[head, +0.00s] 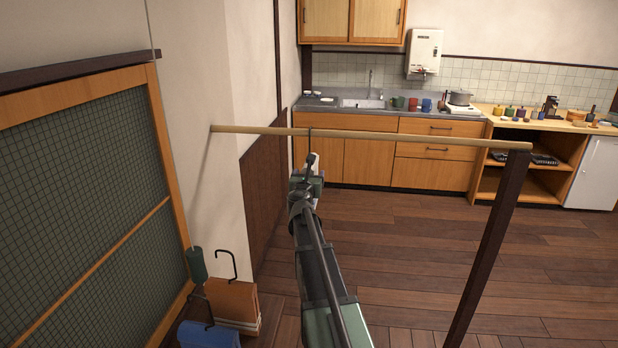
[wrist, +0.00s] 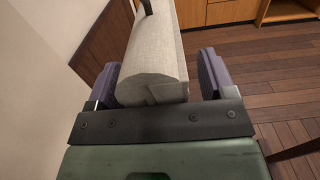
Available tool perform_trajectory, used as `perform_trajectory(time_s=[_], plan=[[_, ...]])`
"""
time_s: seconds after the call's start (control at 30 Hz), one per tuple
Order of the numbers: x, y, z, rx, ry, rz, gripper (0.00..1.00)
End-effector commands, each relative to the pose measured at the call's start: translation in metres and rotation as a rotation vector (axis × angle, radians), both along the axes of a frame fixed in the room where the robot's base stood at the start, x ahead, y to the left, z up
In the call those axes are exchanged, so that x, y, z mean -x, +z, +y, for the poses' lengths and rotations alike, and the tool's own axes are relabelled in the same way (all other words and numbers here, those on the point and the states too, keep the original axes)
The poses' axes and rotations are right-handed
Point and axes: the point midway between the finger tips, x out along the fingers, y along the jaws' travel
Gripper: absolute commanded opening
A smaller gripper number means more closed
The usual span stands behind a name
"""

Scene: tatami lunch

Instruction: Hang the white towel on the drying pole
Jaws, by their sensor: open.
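The drying pole (head: 420,139) is a pale wooden bar crossing the head view. The white towel (wrist: 155,60) looks light grey-beige in the wrist view and lies between my finger pads. In the head view only a small pale part of the towel (head: 314,160) shows beyond my arm. A thin dark hook (head: 309,134) above it appears to loop over the pole. My gripper (wrist: 160,78) is open, with a gap between the towel and the right pad; contact at the left pad is unclear. My arm hides most of the towel in the head view.
A dark post (head: 490,250) holds the pole's right end; the left end meets the wall. A brown bundle (head: 234,303), a blue one (head: 208,335) and a green one (head: 197,264) stand at lower left beside a lattice screen (head: 90,180). The wooden floor (head: 430,240) beyond is clear.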

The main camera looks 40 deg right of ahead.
Motion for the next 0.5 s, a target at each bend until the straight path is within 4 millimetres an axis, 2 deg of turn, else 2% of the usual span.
perform_trajectory(time_s=[0.13,0.23,0.5], plan=[[0.004,0.0,0.004,0.0,0.0,0.0,0.76],[0.014,0.0,0.014,0.0,0.0,0.0,0.76],[0.06,0.0,0.062,0.0,0.001,0.0,0.76]])
